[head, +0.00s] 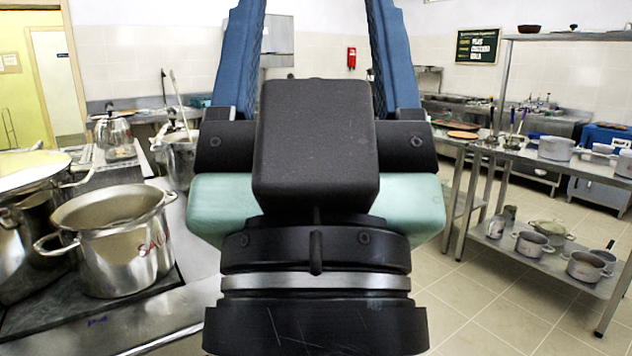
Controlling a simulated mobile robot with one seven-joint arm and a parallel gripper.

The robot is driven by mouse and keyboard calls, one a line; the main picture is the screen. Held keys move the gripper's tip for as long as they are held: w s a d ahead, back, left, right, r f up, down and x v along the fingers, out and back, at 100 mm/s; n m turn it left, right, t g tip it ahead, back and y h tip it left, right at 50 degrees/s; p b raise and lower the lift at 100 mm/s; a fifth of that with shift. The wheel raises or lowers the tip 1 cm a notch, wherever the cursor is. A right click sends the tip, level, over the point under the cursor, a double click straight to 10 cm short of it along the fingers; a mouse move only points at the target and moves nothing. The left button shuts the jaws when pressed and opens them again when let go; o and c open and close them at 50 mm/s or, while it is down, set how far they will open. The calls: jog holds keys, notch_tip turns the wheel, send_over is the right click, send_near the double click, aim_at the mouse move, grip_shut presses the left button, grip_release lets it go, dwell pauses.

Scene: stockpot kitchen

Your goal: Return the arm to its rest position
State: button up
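My gripper (318,30) fills the middle of the head view, seen from behind and close up. Its two blue fingers reach up and away past a black block and a teal body. The fingers stand wide apart and the back wall shows between them, with nothing held there. The fingertips run to the top edge of the view, so their very ends may be cut off. My arm's wrist, black with a silver ring, is at the bottom centre.
A steel stockpot (118,240) stands on the left counter (150,315), beside a larger pot (30,215) at the left edge. A steel shelf rack (545,262) with several pots is at the right. The tiled floor (485,312) between is clear.

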notch_tip(320, 180, up, 20)
jog(key=p, duration=1.7)
jog(key=shift+f, duration=0.25)
